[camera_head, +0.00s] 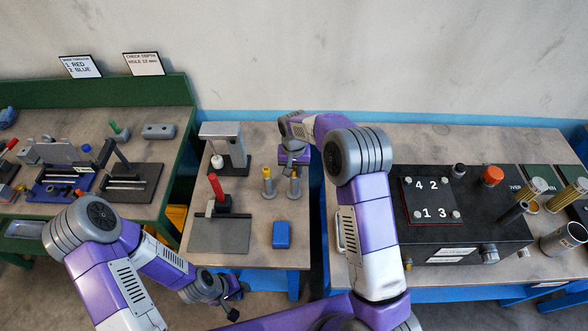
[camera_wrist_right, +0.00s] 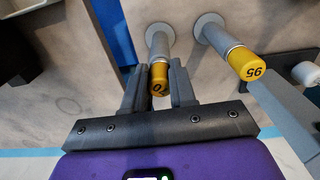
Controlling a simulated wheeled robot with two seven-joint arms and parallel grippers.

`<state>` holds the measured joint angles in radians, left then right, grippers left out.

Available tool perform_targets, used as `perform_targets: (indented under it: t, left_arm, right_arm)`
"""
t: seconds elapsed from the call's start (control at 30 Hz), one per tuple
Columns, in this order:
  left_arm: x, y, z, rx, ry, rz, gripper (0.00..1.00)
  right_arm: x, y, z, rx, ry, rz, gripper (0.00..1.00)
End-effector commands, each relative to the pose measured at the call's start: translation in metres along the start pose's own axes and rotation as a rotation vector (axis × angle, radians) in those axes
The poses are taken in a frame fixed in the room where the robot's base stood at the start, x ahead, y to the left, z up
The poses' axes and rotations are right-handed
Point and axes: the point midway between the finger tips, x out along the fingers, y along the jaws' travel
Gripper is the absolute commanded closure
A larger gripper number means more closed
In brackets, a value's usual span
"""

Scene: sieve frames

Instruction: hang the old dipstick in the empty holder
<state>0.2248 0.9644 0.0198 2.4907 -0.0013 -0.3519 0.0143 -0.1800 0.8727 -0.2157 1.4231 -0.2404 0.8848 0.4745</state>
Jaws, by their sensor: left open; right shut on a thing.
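Two grey posts with yellow caps stand on the middle bench. The left post (camera_head: 267,182) is free and also shows in the right wrist view, marked 95 (camera_wrist_right: 247,63). My right gripper (camera_head: 293,168) is over the right post (camera_head: 294,187); in the wrist view its fingers (camera_wrist_right: 159,92) are shut on that post's yellow cap (camera_wrist_right: 159,76), whose marking is partly hidden. The post looks upright on its round base. My left gripper (camera_head: 236,299) is open, low in front of the middle bench. I cannot tell which thing is the old dipstick or which holder is empty.
A grey stand (camera_head: 229,140), a red-handled tool (camera_head: 216,187) and a blue block (camera_head: 281,235) are on the middle bench. A black block marked with numbers (camera_head: 467,225) stands on the right bench beside a grey cup (camera_head: 562,240). Bare bench lies around the blue block.

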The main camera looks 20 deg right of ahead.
Motion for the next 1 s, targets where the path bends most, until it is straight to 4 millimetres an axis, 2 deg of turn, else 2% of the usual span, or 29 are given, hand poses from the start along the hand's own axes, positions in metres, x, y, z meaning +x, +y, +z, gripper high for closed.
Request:
perform_targets:
  t: [0.27, 0.3, 0.47, 0.77, 0.87, 1.0]
  left_arm:
    - [0.000, 0.000, 0.000, 0.000, 0.000, 0.000, 0.57]
    - [0.000, 0.000, 0.000, 0.000, 0.000, 0.000, 0.57]
    - [0.000, 0.000, 0.000, 0.000, 0.000, 0.000, 0.57]
    - [0.000, 0.000, 0.000, 0.000, 0.000, 0.000, 0.57]
    - [-0.001, 0.000, 0.000, 0.000, 0.000, 0.000, 0.57]
    - [-0.002, 0.001, 0.000, 0.000, 0.000, 0.000, 0.57]
  right_arm:
    - [0.000, 0.000, 0.000, 0.000, 0.000, 0.000, 1.00]
    - [0.000, 0.000, 0.000, 0.000, 0.000, 0.000, 0.68]
    - [0.000, 0.000, 0.000, 0.000, 0.000, 0.000, 0.45]
    - [-0.002, 0.000, 0.000, 0.000, 0.001, 0.000, 0.45]
    - [-0.012, 0.000, -0.001, 0.000, 0.004, -0.001, 0.45]
    - [-0.036, -0.001, -0.001, -0.001, 0.005, -0.002, 0.45]
